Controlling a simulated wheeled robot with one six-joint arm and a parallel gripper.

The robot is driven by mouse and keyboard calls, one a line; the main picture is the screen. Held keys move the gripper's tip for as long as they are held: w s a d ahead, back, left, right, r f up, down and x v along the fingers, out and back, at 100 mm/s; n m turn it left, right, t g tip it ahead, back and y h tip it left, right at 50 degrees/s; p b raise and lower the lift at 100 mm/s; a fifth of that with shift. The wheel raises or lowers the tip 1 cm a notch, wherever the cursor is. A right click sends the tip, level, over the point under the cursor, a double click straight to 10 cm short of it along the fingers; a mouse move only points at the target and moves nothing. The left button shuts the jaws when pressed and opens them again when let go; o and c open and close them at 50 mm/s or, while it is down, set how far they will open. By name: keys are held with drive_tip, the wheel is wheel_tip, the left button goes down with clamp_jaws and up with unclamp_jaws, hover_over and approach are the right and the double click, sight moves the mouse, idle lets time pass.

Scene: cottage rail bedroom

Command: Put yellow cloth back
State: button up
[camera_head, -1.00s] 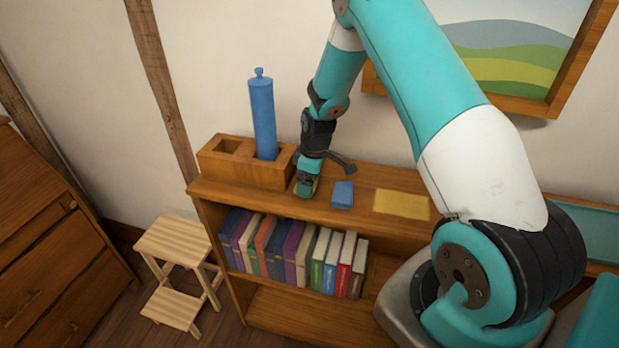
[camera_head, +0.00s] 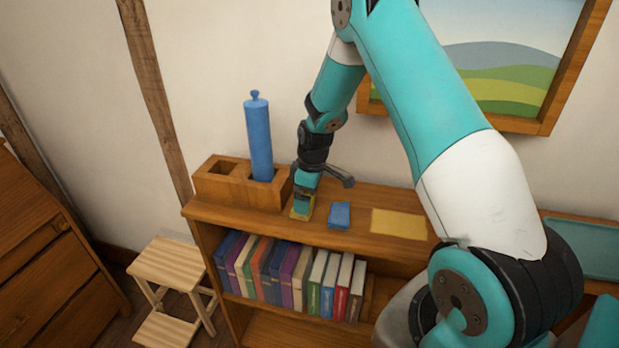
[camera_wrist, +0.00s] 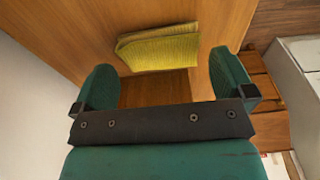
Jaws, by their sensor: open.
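In the wrist view the cloth (camera_wrist: 158,48) lies ahead of the gap between the two green fingers of my gripper (camera_wrist: 163,84). The fingers are spread apart with nothing between them.
A wooden box (camera_head: 222,191) with compartments holds a tall blue cylinder (camera_head: 260,140) close to my gripper's left. Books (camera_head: 290,275) fill the shelf below. A stool (camera_head: 168,262) stands at left.

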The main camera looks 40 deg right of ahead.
wheel_tip(320, 180, up, 9)
drive_tip(key=b, duration=0.2)
drive_tip(key=s+a+r+y, duration=0.1)
drive_tip(key=s+a+r, duration=0.55)
drive_tip(key=a, duration=0.35)
drive_tip(key=s+a+r+y, duration=0.1)
drive_tip(key=s+a+r, duration=0.2)
drive_tip(key=s+a, duration=0.4)
drive_tip(key=s+a+r+g+y, duration=0.1)
drive_tip(key=s+a+r, duration=0.2)
drive_tip(key=s+a, duration=0.4)
drive_tip(key=s, duration=0.7)
drive_tip(key=shift+s+a+r+m, duration=0.2)
drive_tip(key=shift+r+m, duration=0.05)
drive_tip(key=shift+m, duration=0.05)
